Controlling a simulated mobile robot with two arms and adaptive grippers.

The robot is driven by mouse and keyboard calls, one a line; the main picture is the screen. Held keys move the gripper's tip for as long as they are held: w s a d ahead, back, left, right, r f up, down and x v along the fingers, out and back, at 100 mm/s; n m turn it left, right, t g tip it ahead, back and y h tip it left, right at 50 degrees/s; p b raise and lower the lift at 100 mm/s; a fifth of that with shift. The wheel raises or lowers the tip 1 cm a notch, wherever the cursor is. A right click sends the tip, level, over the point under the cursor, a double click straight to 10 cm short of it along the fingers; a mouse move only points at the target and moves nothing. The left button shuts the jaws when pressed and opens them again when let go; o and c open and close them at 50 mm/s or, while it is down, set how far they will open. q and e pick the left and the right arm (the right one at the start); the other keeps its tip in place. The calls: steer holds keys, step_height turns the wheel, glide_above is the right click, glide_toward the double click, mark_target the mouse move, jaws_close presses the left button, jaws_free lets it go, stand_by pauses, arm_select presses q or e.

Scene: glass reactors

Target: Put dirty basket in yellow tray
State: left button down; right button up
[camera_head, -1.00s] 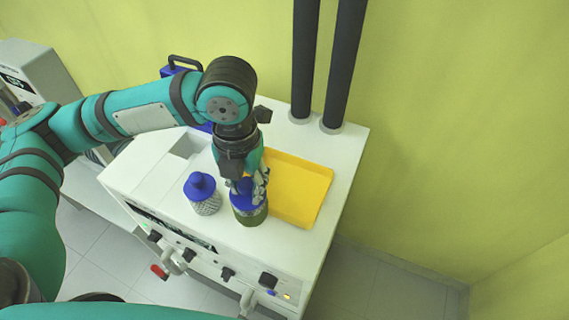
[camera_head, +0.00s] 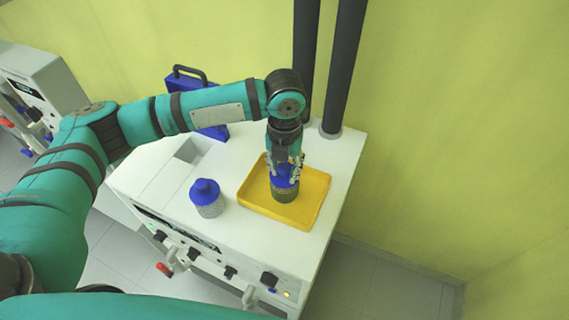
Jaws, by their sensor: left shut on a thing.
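My left gripper (camera_head: 285,170) is shut on the blue top of the dirty basket (camera_head: 285,189), which has a dark brownish-green body. The basket is upright and within the outline of the yellow tray (camera_head: 311,211). I cannot tell whether its bottom touches the tray floor. The tray lies on the white machine top and holds nothing else that shows. A second basket (camera_head: 208,205), with a blue top and a grey mesh body, stands to the left of the tray. My right gripper is not in view.
The white machine (camera_head: 160,179) has a square recess and front knobs. A blue case (camera_head: 183,85) with a dark handle stands behind my left arm. Two dark vertical pipes (camera_head: 347,60) rise at the back. Another grey machine (camera_head: 42,82) is at the far left.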

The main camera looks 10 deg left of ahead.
arm_select(q)
steer(key=shift+d, duration=0.1)
steer(key=c, duration=1)
jaws_free()
steer(key=shift+f, duration=0.1)
steer(key=shift+r, duration=0.5)
step_height(320, 180, up, 11)
steer(key=b, duration=0.3)
steer(key=shift+r, duration=0.15)
